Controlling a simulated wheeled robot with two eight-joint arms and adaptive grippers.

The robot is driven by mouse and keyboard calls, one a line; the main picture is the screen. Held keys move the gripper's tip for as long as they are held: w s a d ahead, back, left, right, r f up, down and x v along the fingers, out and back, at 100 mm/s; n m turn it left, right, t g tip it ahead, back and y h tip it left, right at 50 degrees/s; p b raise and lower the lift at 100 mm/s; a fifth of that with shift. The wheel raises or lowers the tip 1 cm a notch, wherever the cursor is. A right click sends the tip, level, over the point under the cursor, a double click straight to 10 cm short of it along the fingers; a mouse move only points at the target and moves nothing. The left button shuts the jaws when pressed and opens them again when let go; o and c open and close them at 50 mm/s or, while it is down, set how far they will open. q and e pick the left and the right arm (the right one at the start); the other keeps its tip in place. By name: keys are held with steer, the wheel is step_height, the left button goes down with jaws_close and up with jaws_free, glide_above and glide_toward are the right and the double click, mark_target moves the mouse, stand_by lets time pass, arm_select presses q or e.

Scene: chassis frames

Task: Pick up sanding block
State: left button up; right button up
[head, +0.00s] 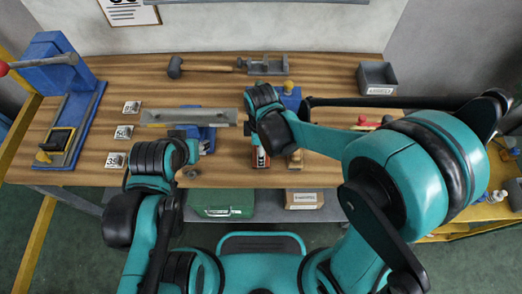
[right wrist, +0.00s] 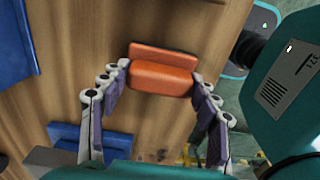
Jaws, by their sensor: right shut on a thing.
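The sanding block, an orange block with a flat top piece (right wrist: 162,78), is between the fingertips of my right gripper (right wrist: 162,71) in the right wrist view. The fingers close on its two ends, over the wooden bench. In the head view the right wrist reaches in from the right above the bench's front middle and mostly hides the gripper.
A grey channel-shaped metal piece (head: 188,117) lies on the bench, left of the right wrist. A blue press (head: 55,65) stands at the far left. A hammer (head: 205,67) lies at the back. A grey bin (head: 377,78) stands back right. Boxes sit below the front edge.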

steer(key=r, duration=0.1)
steer(key=d+r+p, duration=0.1)
steer(key=r, duration=0.1)
steer(key=r+p, duration=0.1)
steer(key=shift+s+d+r, duration=0.15)
steer(key=shift+s+r, duration=0.1)
steer(key=shift+s, duration=0.15)
steer(key=s+d+r+p, duration=0.3)
steer(key=s+d+r, duration=0.2)
steer(key=d, duration=0.3)
steer(key=shift+s+d+r, duration=0.15)
steer(key=shift+d+r, duration=0.2)
steer(key=o, duration=0.5)
steer(key=shift+c, duration=0.2)
